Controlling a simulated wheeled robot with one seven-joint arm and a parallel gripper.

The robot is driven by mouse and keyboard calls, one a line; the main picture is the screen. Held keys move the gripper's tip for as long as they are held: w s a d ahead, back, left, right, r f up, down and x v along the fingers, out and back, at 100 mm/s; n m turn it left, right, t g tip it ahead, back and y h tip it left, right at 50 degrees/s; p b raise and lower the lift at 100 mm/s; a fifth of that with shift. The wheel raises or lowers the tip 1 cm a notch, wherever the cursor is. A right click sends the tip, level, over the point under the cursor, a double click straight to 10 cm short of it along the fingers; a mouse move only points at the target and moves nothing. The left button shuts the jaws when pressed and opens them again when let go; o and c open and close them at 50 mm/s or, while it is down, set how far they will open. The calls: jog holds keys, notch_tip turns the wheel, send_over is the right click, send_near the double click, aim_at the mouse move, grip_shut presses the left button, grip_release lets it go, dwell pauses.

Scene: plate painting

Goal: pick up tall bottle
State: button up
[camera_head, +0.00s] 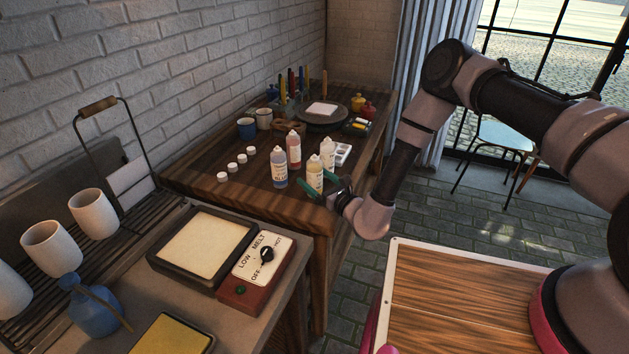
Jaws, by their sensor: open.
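Several dropper bottles with white caps and labels stand upright in a cluster near the front right corner of the wooden table (225,188). They are a pink bottle (294,151), a pale blue bottle (279,169), a yellow bottle (315,175) and a cream bottle (327,153). They look similar in height, and I cannot tell which is the tall one. My gripper (320,186) is open, with its green fingers low at the front of the yellow bottle. I cannot tell whether the fingers touch it. The cream bottle's lower part is hidden behind the yellow one.
A white paint palette (342,154) lies just right of the bottles. Small white pots (232,167) stand to their left. Cups (247,128) and a round wheel (321,117) are behind. A melting plate (206,248) with a red control box (256,267) is on the front bench.

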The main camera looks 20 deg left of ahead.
aim_at(309, 174)
jog(key=x, duration=0.3)
jog(key=shift+a+f, duration=0.1)
jog(key=shift+a, duration=0.1)
jog(key=shift+c, duration=0.3)
jog(key=c, duration=0.9)
notch_tip(309, 174, up, 10)
jog(key=shift+r, duration=0.1)
jog(key=shift+w+d, duration=0.1)
jog(key=shift+w, duration=0.05)
